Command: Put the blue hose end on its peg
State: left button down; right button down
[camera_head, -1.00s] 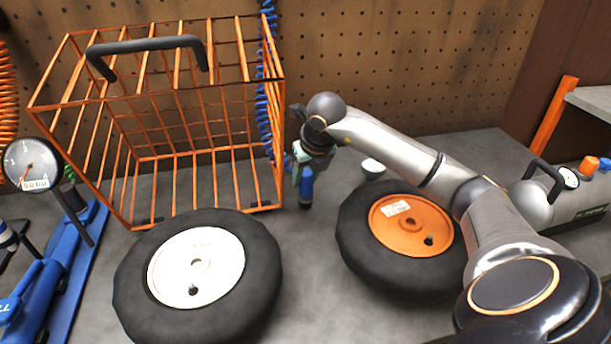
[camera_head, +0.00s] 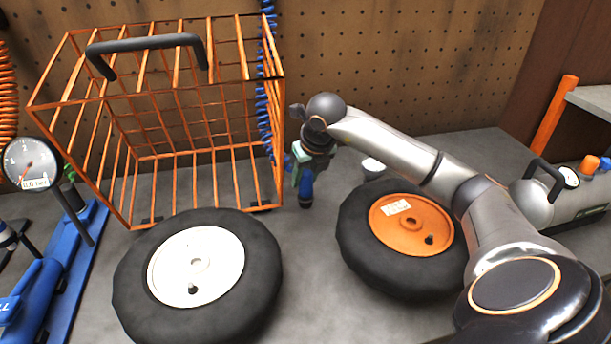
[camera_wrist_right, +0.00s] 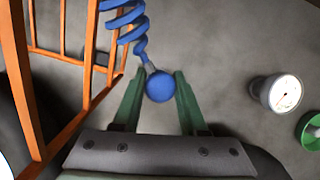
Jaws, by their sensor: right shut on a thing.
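The blue hose end (camera_wrist_right: 158,87) is a blue ball between the two green fingers in the right wrist view. My right gripper (camera_wrist_right: 158,93) is shut on it. In the head view my right gripper (camera_head: 303,178) points down just right of the orange wire cage, above the bench. A blue piece (camera_head: 306,192) shows at its fingers there. The coiled blue hose (camera_head: 263,105) hangs behind the cage's right side; its coils (camera_wrist_right: 128,20) run up from the held end in the wrist view. I cannot make out the peg. My left gripper is not in view.
The orange wire cage (camera_head: 190,150) stands close left of the gripper. Wheels with a white hub (camera_head: 197,268) and an orange hub (camera_head: 412,225) lie in front. A pegboard (camera_head: 400,60) is behind.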

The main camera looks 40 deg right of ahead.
jog(key=shift+f+b, duration=0.35)
jog(key=shift+f, duration=0.15)
jog(key=c, duration=0.7)
grip_release()
jog(key=shift+c, duration=0.2)
